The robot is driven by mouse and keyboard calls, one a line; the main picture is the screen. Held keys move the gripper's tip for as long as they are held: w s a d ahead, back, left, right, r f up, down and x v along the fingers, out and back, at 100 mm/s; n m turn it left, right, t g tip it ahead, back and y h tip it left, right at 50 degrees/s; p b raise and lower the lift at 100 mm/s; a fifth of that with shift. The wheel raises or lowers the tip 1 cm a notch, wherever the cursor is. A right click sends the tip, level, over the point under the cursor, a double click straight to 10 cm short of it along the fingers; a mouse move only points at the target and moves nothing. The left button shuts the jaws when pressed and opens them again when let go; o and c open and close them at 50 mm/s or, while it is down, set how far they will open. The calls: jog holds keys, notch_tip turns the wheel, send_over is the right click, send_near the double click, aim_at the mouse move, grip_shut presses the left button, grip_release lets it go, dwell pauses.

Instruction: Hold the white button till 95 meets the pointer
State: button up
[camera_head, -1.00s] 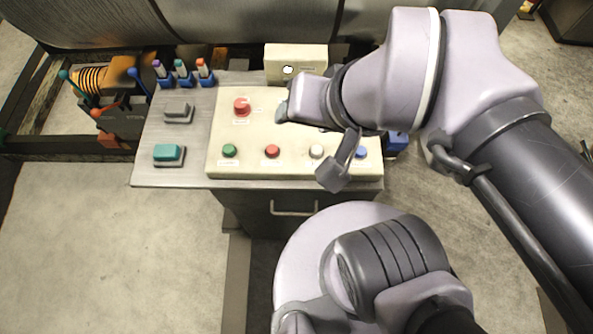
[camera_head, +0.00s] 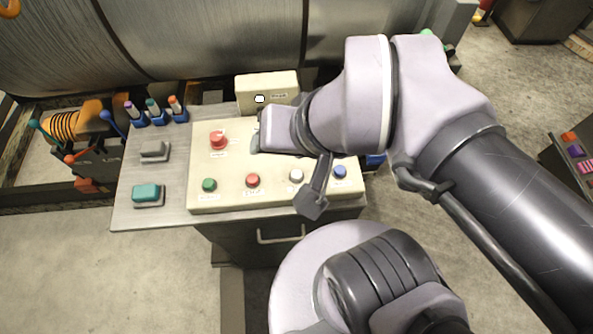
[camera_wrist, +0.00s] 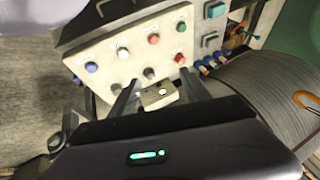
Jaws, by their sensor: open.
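The white button (camera_head: 296,176) sits in the front row of a cream control panel (camera_head: 225,197), between a red button and a blue button. It also shows in the wrist view (camera_wrist: 122,54), with nothing touching it. My gripper (camera_wrist: 156,84) is open; its two dark fingers reach over the panel's back part, away from the white button. In the head view my wrist covers the panel's back right, and the fingers are mostly hidden. A cream box (camera_head: 282,80) with a small white round spot stands behind the panel. I can read no 95 and make out no pointer.
Green (camera_head: 209,185), red (camera_head: 253,180) and blue (camera_head: 340,171) buttons share the white button's row. A larger red button (camera_head: 218,140) stands behind them. Two dark knobs (camera_wrist: 149,73) lie near my fingers. A large grey drum (camera_head: 200,45) fills the back.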

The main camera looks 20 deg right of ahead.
grip_shut()
dwell(0.4)
dwell(1.2)
